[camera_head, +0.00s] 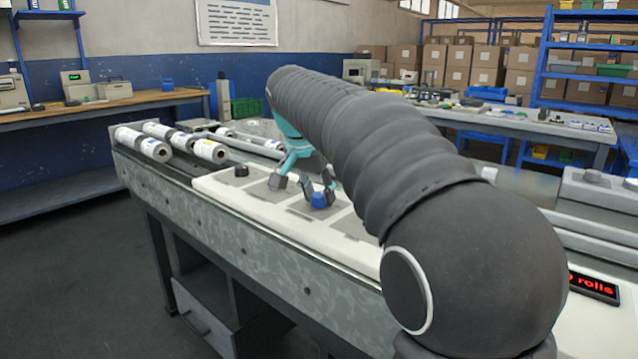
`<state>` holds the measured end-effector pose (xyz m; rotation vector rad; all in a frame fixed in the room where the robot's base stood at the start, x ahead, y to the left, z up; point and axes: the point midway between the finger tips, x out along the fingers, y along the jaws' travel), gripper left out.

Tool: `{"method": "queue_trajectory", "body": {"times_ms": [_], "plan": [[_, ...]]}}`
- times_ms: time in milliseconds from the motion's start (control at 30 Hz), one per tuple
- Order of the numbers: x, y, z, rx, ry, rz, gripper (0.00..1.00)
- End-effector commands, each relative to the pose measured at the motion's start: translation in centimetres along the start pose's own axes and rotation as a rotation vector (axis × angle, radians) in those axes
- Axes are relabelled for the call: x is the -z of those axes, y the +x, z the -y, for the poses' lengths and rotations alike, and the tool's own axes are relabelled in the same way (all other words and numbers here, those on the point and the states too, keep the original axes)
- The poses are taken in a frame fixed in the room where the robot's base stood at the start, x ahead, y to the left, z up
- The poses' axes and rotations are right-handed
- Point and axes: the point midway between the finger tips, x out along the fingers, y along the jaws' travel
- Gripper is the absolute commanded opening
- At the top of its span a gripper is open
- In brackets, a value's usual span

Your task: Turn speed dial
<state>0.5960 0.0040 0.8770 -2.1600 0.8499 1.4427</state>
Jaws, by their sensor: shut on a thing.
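A pale control panel (215,183) runs along the machine's front and carries a row of dials on grey plates. A black dial (241,170) stands at its left end, clear of my gripper. A blue dial (319,200) stands further right. My teal gripper (318,190) reaches down to the panel, with dark fingertips around the blue dial, shut on it. A dark grey piece (277,182) beside the gripper's left side may be a finger or another dial; I cannot tell. No dial labels are readable. My arm hides the panel's right part.
White rolls (157,148) lie at the machine's left end. A work table (590,130) and shelves with boxes stand behind. A drawer (205,322) hangs below the machine; the floor at left is clear.

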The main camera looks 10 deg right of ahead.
Motion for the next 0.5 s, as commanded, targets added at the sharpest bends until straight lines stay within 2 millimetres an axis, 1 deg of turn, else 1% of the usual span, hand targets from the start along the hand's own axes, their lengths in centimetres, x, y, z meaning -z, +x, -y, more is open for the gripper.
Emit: {"method": "queue_trajectory", "body": {"times_ms": [500], "plan": [[0.04,0.14,0.35,-0.189,0.453,0.001,0.03]]}}
